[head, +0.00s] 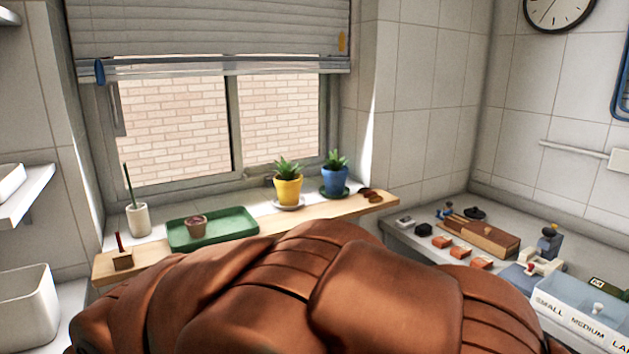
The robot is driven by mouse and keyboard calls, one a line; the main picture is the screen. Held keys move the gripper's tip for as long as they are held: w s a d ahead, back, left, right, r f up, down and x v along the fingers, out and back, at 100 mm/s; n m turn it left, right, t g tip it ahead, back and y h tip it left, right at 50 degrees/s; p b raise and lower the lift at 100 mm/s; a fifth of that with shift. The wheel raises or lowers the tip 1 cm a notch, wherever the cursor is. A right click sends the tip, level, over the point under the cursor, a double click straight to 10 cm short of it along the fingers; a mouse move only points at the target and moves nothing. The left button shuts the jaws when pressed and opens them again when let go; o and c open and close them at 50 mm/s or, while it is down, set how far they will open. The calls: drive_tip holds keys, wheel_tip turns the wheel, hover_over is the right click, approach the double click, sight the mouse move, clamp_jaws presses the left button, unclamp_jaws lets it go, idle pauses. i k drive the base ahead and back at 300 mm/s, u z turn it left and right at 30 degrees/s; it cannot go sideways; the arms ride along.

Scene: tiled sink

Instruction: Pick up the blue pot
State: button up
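The blue pot (335,181) holds a spiky green plant and stands upright on a dark green saucer (347,191). It is at the right end of the window sill, in front of the window frame. A yellow pot (288,190) with a similar plant stands to its left on a pale saucer. My gripper does not show in the head view, so its place relative to the blue pot cannot be told.
A green tray (245,234) with a small brownish pot and a white cup (137,219) are left on the sill. Brown pieces (372,196) lie right of the blue pot. A large brown shape, which I cannot identify, blocks the lower foreground. The right counter is cluttered.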

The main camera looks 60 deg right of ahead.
sight(335, 174)
drive_tip(key=z, duration=2)
drive_tip(key=k, duration=0.25)
drive_tip(key=z, duration=0.45)
drive_tip(key=i, duration=0.7)
drive_tip(key=u, duration=0.5)
